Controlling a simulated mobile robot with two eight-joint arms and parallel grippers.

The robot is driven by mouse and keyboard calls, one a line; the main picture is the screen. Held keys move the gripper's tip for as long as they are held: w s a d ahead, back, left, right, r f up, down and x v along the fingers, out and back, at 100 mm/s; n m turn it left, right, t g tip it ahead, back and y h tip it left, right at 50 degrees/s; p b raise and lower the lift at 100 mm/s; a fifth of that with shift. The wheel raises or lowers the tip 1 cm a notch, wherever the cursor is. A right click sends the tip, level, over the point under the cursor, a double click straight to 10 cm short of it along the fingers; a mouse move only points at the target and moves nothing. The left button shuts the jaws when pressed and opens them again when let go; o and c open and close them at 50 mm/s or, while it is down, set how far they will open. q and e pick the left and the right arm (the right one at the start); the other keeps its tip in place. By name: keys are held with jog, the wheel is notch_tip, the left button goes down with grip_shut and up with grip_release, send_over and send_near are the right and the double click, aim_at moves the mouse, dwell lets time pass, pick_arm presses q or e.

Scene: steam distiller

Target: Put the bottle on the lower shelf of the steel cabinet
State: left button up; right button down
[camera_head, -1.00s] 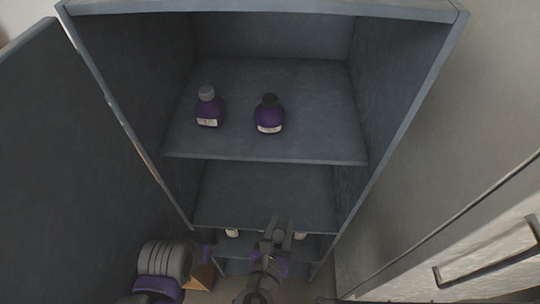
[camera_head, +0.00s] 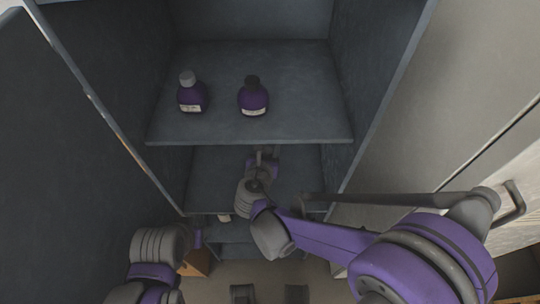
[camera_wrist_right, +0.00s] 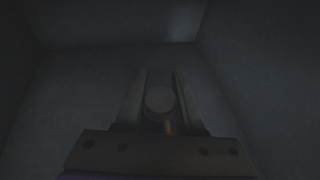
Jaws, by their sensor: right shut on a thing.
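The steel cabinet (camera_head: 95,95) stands open in the head view. Its upper shelf (camera_head: 310,115) holds two purple bottles, one with a grey cap (camera_head: 192,94) and one with a dark cap (camera_head: 253,98). My right gripper (camera_head: 265,156) is inside the compartment below, above the lower shelf (camera_head: 212,172). In the right wrist view my right gripper (camera_wrist_right: 160,88) is shut on the bottle, whose round grey cap (camera_wrist_right: 160,101) shows between the fingers. The bottle's body is hidden, so I cannot tell whether it touches the shelf. Only part of my left arm shows at lower left.
A small pale object (camera_head: 225,217) shows below the lower shelf's front edge. The open cabinet door (camera_head: 50,180) is on the left. A pale unit with a dark handle (camera_head: 513,200) stands on the right. The lower shelf looks clear to the gripper's left.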

notch_tip(320, 180, down, 5)
jog(key=shift+f+b, duration=0.1)
jog(key=shift+b, duration=0.3)
jog(key=shift+w+f, duration=0.1)
jog(key=shift+f, duration=0.2)
jog(key=shift+f, duration=0.2)
jog(key=c, duration=0.5)
grip_release()
jog(key=shift+r, duration=0.1)
jog(key=shift+r, duration=0.1)
jog(key=shift+s+a+r, duration=0.1)
jog(key=shift+s+r, duration=0.1)
jog(key=shift+s, duration=0.05)
jog(key=v, duration=1.1)
jog(key=shift+s, duration=0.25)
